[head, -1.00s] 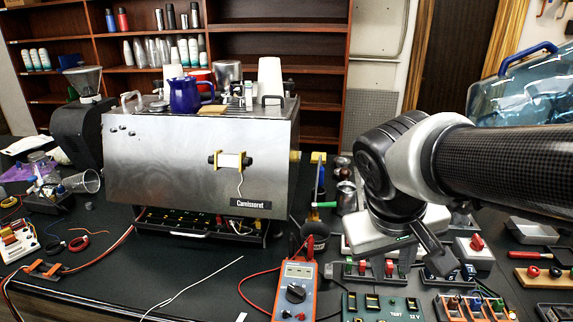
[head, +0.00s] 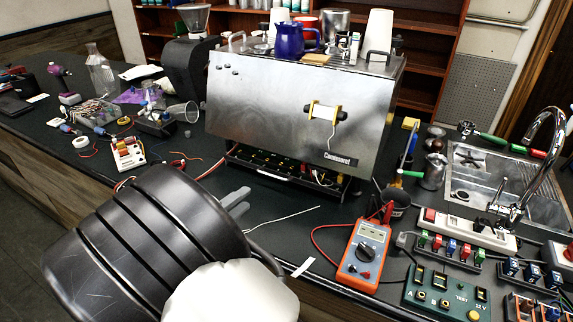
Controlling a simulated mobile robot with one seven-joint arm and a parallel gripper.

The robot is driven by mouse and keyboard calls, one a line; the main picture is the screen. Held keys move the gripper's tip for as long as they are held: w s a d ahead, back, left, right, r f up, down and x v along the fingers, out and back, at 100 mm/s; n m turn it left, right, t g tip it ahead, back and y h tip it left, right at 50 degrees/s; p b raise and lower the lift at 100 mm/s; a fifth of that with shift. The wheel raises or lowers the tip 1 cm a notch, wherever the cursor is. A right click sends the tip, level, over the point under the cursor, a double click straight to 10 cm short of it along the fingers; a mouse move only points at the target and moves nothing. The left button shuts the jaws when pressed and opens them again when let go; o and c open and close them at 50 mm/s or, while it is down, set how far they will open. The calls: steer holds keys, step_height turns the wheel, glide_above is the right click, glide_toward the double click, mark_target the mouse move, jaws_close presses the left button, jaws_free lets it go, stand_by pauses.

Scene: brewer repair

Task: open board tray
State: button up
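The board tray (head: 290,182) is a dark, shallow tray low under the front of the steel brewer (head: 290,105). A row of small yellow and red parts shows in its narrow front opening. A pale handle (head: 271,174) is on its front, and loose wires (head: 322,178) hang at its right end. I cannot tell how far out it stands. My gripper (head: 247,198) is in front of the tray's left part, apart from the handle in the picture. Its two grey fingertips show a gap with nothing between them. My arm hides the rest of the gripper.
A multimeter (head: 364,252) with a red lead and a test box (head: 446,292) stand right of the tray on the black counter. A thin white rod (head: 285,216) lies before the tray. A white board (head: 127,152) and a clear cup (head: 183,112) are at left. A sink (head: 490,175) is at right.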

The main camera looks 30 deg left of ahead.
mark_target(271, 175)
steer(key=shift+s+a+f, duration=0.15)
steer(key=shift+a, duration=0.2)
steer(key=p+x, duration=0.1)
steer(key=x, duration=1.6)
steer(key=shift+a, duration=0.1)
jaws_close()
stand_by(0.5)
